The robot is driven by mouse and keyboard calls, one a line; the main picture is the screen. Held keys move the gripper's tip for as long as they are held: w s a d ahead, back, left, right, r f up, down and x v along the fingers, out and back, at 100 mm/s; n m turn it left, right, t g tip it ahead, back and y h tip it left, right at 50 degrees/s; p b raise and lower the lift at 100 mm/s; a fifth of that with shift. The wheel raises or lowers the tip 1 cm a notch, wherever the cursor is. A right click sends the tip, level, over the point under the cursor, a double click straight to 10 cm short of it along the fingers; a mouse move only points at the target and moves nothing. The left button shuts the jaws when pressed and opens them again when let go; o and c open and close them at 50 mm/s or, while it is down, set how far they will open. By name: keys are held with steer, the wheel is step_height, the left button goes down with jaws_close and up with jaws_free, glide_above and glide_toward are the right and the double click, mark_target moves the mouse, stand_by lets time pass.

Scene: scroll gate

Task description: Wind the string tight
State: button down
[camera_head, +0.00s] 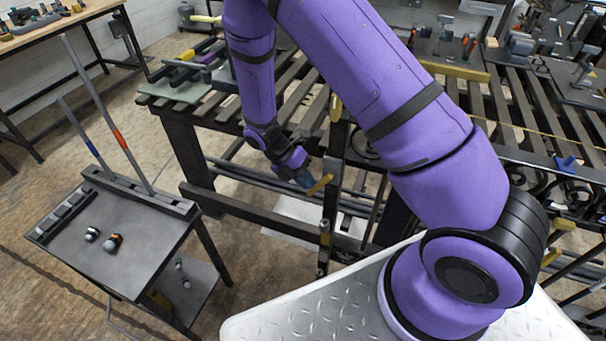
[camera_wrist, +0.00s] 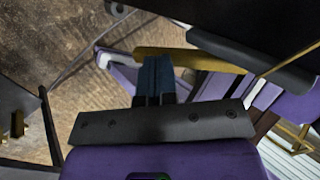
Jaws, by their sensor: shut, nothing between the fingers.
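My gripper (camera_head: 304,179) is low beside the slatted bench, with its dark blue fingers together and nothing between them. A yellow handle (camera_head: 320,186) sticks out just right of the fingertips, beside a dark upright post (camera_head: 331,200). In the wrist view the fingers (camera_wrist: 156,72) point at the yellow handle (camera_wrist: 195,61) and overlap it; I cannot tell whether they touch. A thin yellow string (camera_head: 545,123) runs across the slats at the right. A thin yellow line also shows in the wrist view (camera_wrist: 290,59). My arm hides part of the bench.
A dark cart (camera_head: 120,235) with upright rods and small round objects stands at the left. The slatted bench (camera_head: 500,105) carries tools and black scrollwork at the right. A workbench (camera_head: 60,30) is at the back left. Bare floor lies between cart and bench.

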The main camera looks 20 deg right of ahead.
mark_target(315, 192)
steer(key=f+g+h, duration=0.1)
steer(key=s+d+f+g+h, duration=0.1)
steer(key=g+h, duration=0.1)
steer(key=shift+s+d, duration=0.2)
steer(key=shift+s+d+f, duration=0.2)
stand_by(0.3)
stand_by(0.4)
